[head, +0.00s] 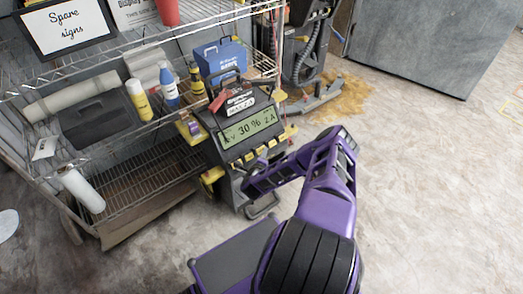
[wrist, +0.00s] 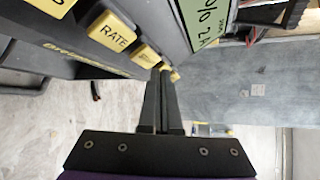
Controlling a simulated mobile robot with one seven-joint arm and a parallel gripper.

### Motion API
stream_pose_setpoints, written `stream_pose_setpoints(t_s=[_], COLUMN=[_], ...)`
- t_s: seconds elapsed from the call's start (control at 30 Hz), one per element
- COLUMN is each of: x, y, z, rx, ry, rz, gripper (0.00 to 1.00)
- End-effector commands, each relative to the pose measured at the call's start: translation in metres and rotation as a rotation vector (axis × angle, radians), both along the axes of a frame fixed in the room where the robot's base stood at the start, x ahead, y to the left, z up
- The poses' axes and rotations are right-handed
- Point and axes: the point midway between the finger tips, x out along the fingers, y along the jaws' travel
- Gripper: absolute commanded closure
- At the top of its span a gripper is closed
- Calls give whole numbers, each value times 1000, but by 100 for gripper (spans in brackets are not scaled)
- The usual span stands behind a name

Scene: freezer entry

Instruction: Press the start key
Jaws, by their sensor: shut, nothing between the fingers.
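A dark charger (head: 240,112) stands on the floor beside the shelving, with a lit display (head: 250,126) and a row of yellow keys (head: 249,157) below it. In the wrist view the RATE key (wrist: 114,36) is legible. A neighbouring yellow key (wrist: 147,55) has a label too small to read, and another beyond it is partly hidden by my fingers. I cannot tell which key is start. My gripper (wrist: 163,72) is shut and empty, its tips close to the keys past RATE; contact cannot be told. In the head view my purple arm reaches the charger's front.
A wire shelf (head: 130,165) to the left holds bottles, a black case (head: 95,118) and a blue box (head: 220,58). Red and black clamps (head: 228,95) lie on the charger top. A floor machine (head: 305,50) stands behind. The floor to the right is open.

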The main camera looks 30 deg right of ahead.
Motion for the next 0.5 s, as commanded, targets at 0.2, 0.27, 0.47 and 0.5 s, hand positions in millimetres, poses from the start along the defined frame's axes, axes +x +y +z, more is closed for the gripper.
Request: stream_pose_setpoints(t_s=[0.2,0.27,0.47,0.5], x=[-8,-13,-31,-34], y=[-1,-1,-3,-3], z=[9,12,23,25], rx=[0,0,0,-1], ry=[0,2,0,1], rz=[-1,0,-1,-1], gripper=[100,100,100,100])
